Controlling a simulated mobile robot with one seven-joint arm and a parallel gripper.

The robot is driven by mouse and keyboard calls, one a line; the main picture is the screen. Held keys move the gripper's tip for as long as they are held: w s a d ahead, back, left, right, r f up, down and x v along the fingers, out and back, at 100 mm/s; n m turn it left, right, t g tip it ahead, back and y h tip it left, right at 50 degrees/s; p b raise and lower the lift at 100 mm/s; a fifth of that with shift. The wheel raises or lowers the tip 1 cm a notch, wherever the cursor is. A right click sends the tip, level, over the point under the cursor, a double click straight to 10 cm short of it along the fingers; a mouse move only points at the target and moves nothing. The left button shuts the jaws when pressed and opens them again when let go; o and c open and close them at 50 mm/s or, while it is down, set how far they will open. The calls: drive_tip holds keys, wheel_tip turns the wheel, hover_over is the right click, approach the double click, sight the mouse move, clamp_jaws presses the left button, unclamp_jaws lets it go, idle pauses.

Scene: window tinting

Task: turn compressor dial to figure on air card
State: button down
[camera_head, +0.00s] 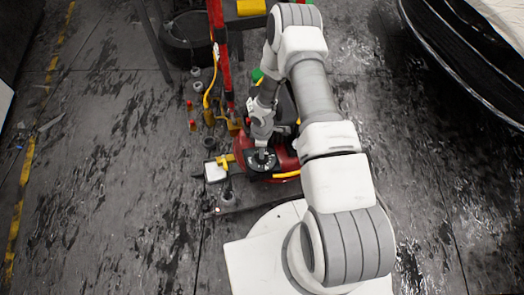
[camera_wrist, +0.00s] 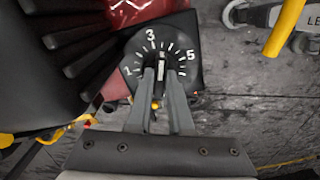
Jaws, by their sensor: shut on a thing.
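A white mark on the knob points up, slightly right of the 3; the fingers hide the lower dial. In the head view the dial (camera_head: 252,165) sits on the red compressor (camera_head: 286,162), with my gripper (camera_head: 262,152) upright over it.
A red post (camera_head: 216,50) with a yellow hose (camera_head: 208,88) stands behind the compressor. Small red and yellow items (camera_head: 191,124) lie to its left. A dark car body (camera_head: 470,70) is at the upper right. The floor at left is mostly open.

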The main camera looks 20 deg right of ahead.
drive_tip(key=c, duration=0.8)
unclamp_jaws()
drive_tip(key=shift+r, duration=0.1)
wheel_tip(320, 180, up, 17)
drive_tip(key=p, duration=0.5)
drive_tip(key=shift+r+p, duration=0.1)
drive_tip(key=shift+p, duration=0.2)
